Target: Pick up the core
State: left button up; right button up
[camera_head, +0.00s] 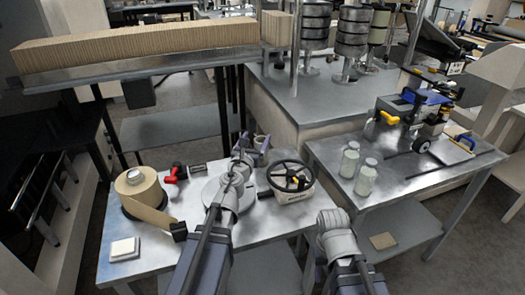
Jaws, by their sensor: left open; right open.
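My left gripper (252,150) is over the back edge of the left metal table, with its fingers apart. A roll of brown kraft paper (148,187) lies on the left of the table, with a light, round center (135,176). Of my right arm, only a rounded joint and links show at the bottom center; its gripper is out of sight.
A metal disc (208,190) and a black handwheel (291,177) flank my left arm. A red-and-black tool (178,172), a black block (179,231) and a white pad (125,248) lie on the table. Two jars (366,177) stand on the right table (400,195).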

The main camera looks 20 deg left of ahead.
pick_arm(q)
notch_tip(320, 180, down, 9)
jog(key=b, duration=0.8)
jog(key=shift+r, duration=0.2)
jog(key=shift+w+r, duration=0.15)
jog(key=shift+w, duration=0.5)
jog(key=shift+w+r, duration=0.15)
jog(key=shift+w, duration=3.05)
jog(key=shift+c, duration=0.3)
jog(key=c, duration=1.1)
